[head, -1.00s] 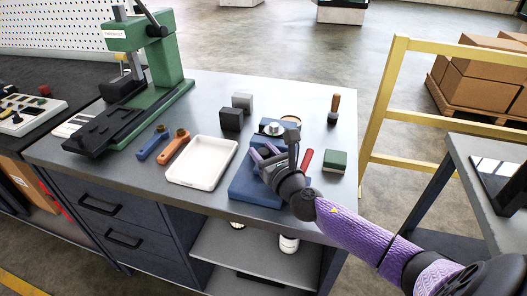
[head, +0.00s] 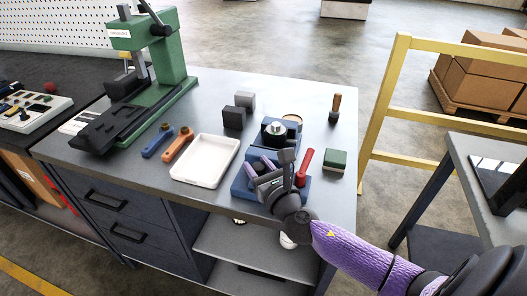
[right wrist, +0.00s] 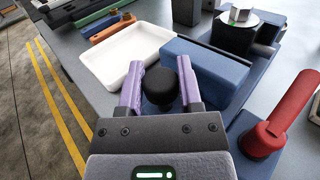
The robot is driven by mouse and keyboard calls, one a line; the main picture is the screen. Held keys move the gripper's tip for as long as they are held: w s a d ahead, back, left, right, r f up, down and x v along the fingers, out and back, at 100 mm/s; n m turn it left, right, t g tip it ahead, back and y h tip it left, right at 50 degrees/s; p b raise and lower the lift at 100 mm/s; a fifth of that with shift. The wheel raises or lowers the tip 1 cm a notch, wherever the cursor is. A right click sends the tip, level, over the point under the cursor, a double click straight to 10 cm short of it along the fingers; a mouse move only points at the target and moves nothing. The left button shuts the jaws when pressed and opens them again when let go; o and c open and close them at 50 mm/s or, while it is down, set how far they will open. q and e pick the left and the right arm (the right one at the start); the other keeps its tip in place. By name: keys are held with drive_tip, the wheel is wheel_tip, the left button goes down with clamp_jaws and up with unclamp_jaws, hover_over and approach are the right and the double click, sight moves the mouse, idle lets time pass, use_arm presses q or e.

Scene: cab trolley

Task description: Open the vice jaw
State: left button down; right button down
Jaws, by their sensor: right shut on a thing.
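The blue vice (head: 240,190) stands near the front right of the bench. Its blue moving jaw block (right wrist: 207,76) lies just beyond the black knob (right wrist: 160,84) in the right wrist view. A dark block with a silver hex nut (right wrist: 240,18) sits farther back, apart from that jaw block. A red lever (head: 305,166) stands at the vice's right side and also shows in the right wrist view (right wrist: 285,115). My right gripper (head: 262,168) is shut on the black knob, with one purple finger on each side. In the head view it hides part of the vice. My left gripper is not in view.
A white tray (head: 205,160) lies left of the vice, with orange and blue tools beyond it. A green block (head: 335,160) lies to the right and a wooden-handled tool (head: 335,108) behind. A green press (head: 160,60) stands at the back left.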

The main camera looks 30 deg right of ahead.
drive_tip(key=shift+c, duration=1.4)
unclamp_jaws()
drive_tip(key=s, duration=1)
drive_tip(key=shift+a, duration=0.4)
